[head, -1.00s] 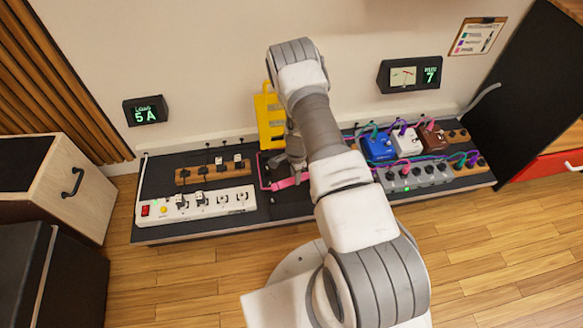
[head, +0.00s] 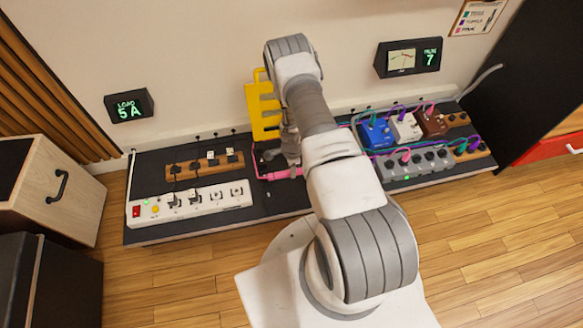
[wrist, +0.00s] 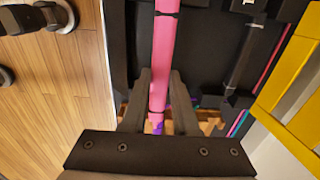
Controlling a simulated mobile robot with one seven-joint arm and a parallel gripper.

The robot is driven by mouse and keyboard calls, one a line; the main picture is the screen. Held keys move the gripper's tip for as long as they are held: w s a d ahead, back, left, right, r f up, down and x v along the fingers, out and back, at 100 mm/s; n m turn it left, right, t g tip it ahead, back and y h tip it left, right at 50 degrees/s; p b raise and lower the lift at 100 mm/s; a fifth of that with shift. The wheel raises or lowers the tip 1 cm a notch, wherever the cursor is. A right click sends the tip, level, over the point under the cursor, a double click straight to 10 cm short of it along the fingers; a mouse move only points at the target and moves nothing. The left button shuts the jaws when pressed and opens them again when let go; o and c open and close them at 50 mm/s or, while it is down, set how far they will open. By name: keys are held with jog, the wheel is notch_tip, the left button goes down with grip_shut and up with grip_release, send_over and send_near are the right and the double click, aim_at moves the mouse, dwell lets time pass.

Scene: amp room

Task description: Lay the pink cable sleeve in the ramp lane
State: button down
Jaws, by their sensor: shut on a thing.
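The pink cable sleeve (head: 284,174) lies at the middle of the dark board, in front of the yellow ramp part (head: 262,112). In the wrist view the sleeve (wrist: 164,45) runs up between the two fingers of my gripper (wrist: 163,78), with dark bands around it. My gripper (head: 292,163) is shut on the sleeve, low over the board. The yellow part stands upright with slots in it; its edge shows at the right of the wrist view (wrist: 292,85). Dark channel-like parts lie beside the sleeve. I cannot tell whether the sleeve rests in a lane.
A white power strip (head: 190,203) and a wooden socket block (head: 205,165) lie on the left. Blue (head: 377,132), white (head: 406,127) and brown (head: 432,122) pedals and a grey box (head: 412,163) with cables stand right. Open floor lies in front.

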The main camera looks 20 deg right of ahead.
jog(key=shift+f+b, duration=1.4)
jog(key=shift+f, duration=2.75)
jog(key=c, duration=0.6)
grip_release()
notch_tip(320, 180, up, 17)
jog(key=p, duration=0.7)
jog(key=shift+r, duration=0.2)
